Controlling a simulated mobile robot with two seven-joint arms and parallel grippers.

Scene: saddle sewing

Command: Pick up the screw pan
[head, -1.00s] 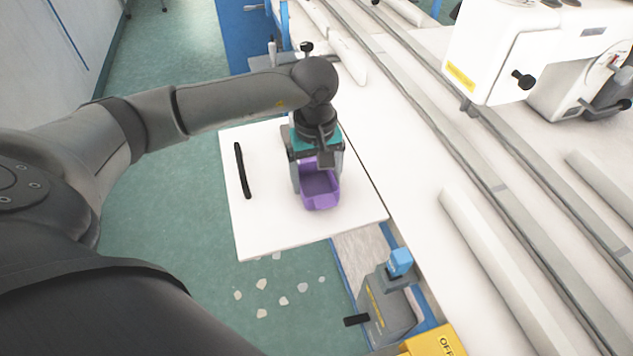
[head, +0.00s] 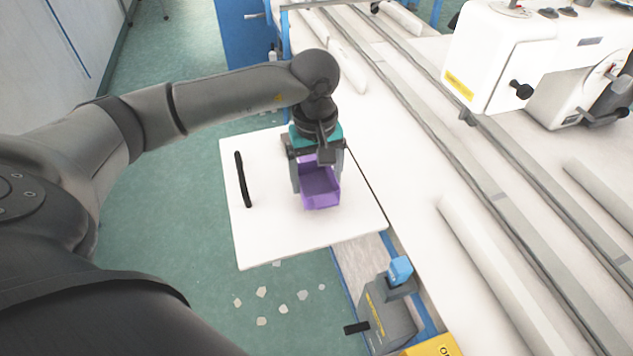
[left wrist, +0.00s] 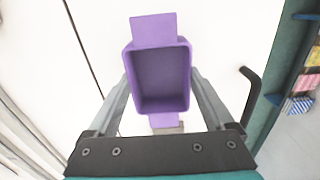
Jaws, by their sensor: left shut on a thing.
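The screw pan is a purple open-topped bin (head: 321,188) over the white side board in the head view. My left gripper (head: 319,180) reaches down from above and is shut on it, with one finger on each side. The left wrist view shows the purple pan (left wrist: 160,76) between the two grey fingers, its inside visible and empty. I cannot tell for sure how far it is above the board. My right gripper is not in view.
The white board (head: 270,240) has a black bar handle (head: 242,180) at its left. To the right are a long white table with rails and a white sewing machine (head: 510,60). A grey device with a blue top (head: 400,270) stands below the board.

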